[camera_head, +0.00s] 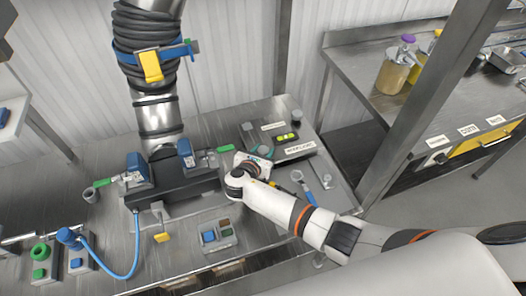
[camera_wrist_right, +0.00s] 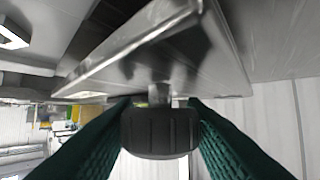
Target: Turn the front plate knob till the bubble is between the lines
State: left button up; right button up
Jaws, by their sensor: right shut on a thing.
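The dark plate device (camera_head: 270,136) sits on the steel bench, right of centre in the head view. Its yellow-green bubble vial (camera_head: 287,137) lies on top; the bubble's place between the lines is too small to tell. My right gripper (camera_head: 262,152) is at the device's front left corner. In the right wrist view its green-padded fingers (camera_wrist_right: 160,130) are shut on a black ribbed knob (camera_wrist_right: 160,133), one on each side, under a metal plate (camera_wrist_right: 150,65). In the head view my gripper hides this knob. Another dark knob (camera_head: 296,115) stands at the back. My left gripper is not in view.
A black manifold (camera_head: 175,190) with blue blocks and green-handled levers stands to the left, below a big ribbed hose (camera_head: 150,50). A small tray with blue and brown pieces (camera_head: 218,235) lies in front. A blue-handled tool (camera_head: 304,188) lies right of my gripper.

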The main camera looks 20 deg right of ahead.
jog(key=o, duration=1)
jog(key=b+v, duration=0.1)
jog(key=v, duration=1.1)
